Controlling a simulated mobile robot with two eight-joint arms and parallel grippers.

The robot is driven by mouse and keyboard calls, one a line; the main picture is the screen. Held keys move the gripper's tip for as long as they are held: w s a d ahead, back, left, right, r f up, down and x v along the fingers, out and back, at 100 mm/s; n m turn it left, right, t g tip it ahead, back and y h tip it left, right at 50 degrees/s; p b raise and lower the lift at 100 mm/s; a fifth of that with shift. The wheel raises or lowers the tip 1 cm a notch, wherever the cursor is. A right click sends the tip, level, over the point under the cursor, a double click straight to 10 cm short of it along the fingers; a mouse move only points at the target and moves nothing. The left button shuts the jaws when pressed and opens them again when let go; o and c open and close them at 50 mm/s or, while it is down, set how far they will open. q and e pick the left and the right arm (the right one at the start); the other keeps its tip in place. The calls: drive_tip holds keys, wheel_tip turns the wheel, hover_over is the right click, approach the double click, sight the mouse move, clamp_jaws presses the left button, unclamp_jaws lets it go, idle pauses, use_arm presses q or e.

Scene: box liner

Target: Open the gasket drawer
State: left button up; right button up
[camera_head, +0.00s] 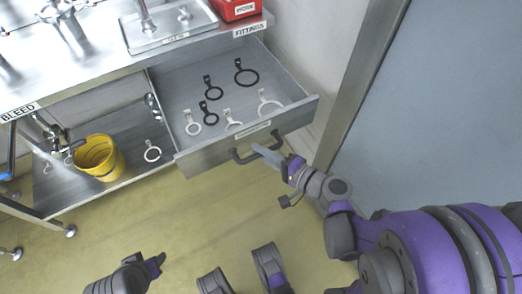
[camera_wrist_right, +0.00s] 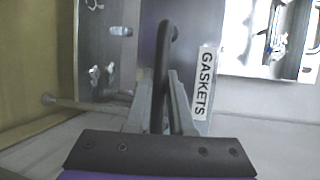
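The gasket drawer (camera_head: 282,84) is pulled out from under the steel bench. Several black and white ring gaskets lie in it. Its dark bar handle (camera_head: 243,158) is on the front face, and the handle (camera_wrist_right: 163,75) also shows in the right wrist view beside a GASKETS label (camera_wrist_right: 205,84).
A yellow bucket (camera_head: 98,157) and a loose white ring (camera_head: 152,151) are on the lower shelf left of the drawer. A red bin (camera_head: 236,8) stands on the bench by a FITTINGS label. A grey panel (camera_head: 435,100) borders the right. The floor in front is clear.

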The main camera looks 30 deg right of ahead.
drive_tip(key=o, duration=0.4)
use_arm(q)
drive_tip(key=shift+s+r+p, duration=0.1)
drive_tip(key=shift+r+p, duration=0.55)
drive_tip(key=shift+r, duration=0.15)
use_arm(e)
drive_tip(key=v, duration=1)
drive_tip(key=shift+s+d, duration=0.15)
drive_tip(key=shift+s, duration=0.2)
drive_tip(key=shift+r, duration=0.1)
drive_tip(key=s+a+f+n+g+h, duration=0.2)
drive_tip(key=a+f+n+g+h, duration=0.1)
drive_tip(key=a+f+n+g, duration=0.45)
use_arm(q)
wheel_tip(320, 180, up, 21)
drive_tip(key=w+t+p, duration=0.1)
drive_tip(key=p, duration=1.7)
drive_tip(key=shift+w+r+p, duration=0.15)
drive_tip(key=shift+w+p, duration=0.2)
use_arm(e)
wheel_tip(320, 180, up, 23)
drive_tip(key=d+n+g+h, duration=0.1)
drive_tip(key=d+n+h, duration=0.1)
drive_tip(key=n, duration=0.4)
drive_tip(key=shift+w+d+r+g+h, duration=0.25)
drive_tip(key=shift+g+h, duration=0.1)
drive_tip(key=shift+h, duration=0.55)
